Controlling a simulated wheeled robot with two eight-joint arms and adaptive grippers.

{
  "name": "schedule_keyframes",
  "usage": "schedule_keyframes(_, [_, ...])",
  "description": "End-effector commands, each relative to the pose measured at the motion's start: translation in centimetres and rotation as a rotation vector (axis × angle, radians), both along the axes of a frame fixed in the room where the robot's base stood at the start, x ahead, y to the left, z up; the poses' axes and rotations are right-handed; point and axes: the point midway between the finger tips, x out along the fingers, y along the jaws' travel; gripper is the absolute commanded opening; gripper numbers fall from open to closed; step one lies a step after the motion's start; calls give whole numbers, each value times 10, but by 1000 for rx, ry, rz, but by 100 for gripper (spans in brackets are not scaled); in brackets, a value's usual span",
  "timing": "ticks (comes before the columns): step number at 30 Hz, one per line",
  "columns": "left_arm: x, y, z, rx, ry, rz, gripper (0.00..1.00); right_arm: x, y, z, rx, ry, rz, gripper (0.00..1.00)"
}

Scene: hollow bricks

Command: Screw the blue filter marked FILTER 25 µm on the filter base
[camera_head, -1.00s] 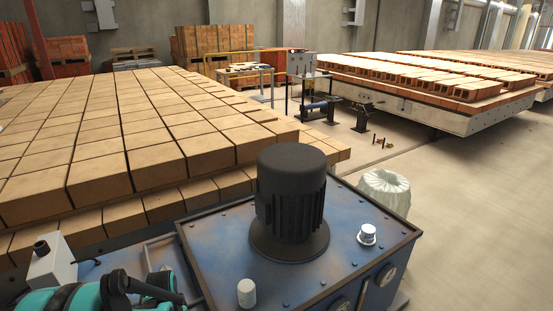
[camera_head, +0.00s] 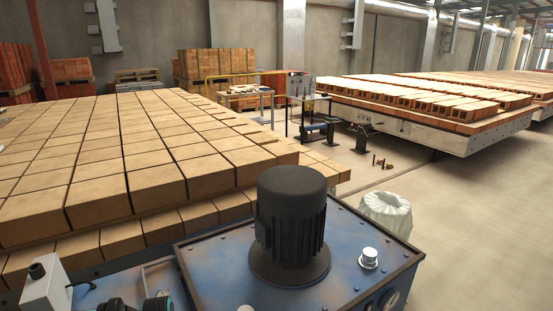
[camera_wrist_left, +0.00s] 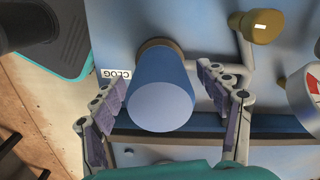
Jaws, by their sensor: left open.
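In the left wrist view a plain blue cylindrical filter (camera_wrist_left: 158,95) stands out from a blue panel, its pale round end towards me. No marking is readable on the side that shows. A brownish round filter base (camera_wrist_left: 158,44) shows at the filter's far end; I cannot tell whether the filter is screwed in. My left gripper (camera_wrist_left: 162,74) is open, one finger on each side of the filter, with visible gaps. The filter and base are not seen in the head view. My right gripper is in neither view.
In the wrist view a CLOG label (camera_wrist_left: 116,74), a brass-coloured knob (camera_wrist_left: 262,26) and a gauge (camera_wrist_left: 304,92) sit around the filter. In the head view a blue tank (camera_head: 215,260) carries a black motor (camera_head: 290,225).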

Motion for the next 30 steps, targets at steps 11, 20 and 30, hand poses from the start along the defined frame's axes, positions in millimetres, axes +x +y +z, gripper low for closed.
schedule_keyframes(11, [-1, 0, 52, 0, 0, 0, 75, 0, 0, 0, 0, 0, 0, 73])
schedule_keyframes(20, [0, 0, 107, 0, 0, 0, 75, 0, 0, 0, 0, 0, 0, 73])
schedule_keyframes(30, [-18, -22, 146, 14, -95, 109, 75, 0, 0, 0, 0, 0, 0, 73])
